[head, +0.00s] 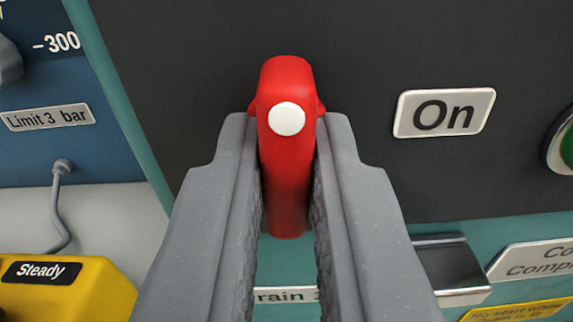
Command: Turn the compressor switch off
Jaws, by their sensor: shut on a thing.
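The compressor switch is a red handle (287,85) with a white dot near its upper end, on a dark grey panel. It stands upright in the head view, the dot end at the top. My gripper (285,135) is shut on the red handle, one grey finger against each side. An "On" label (444,113) is on the panel to the right of the handle. The fingers hide part of the panel around and below the handle.
A green button (567,148) is cut off at the right edge. A metal part (450,270) sticks out at lower right near labels. A yellow box (70,288) marked "Steady" is at lower left, with a grey cable (63,205) above it. A blue panel (40,150) is at left.

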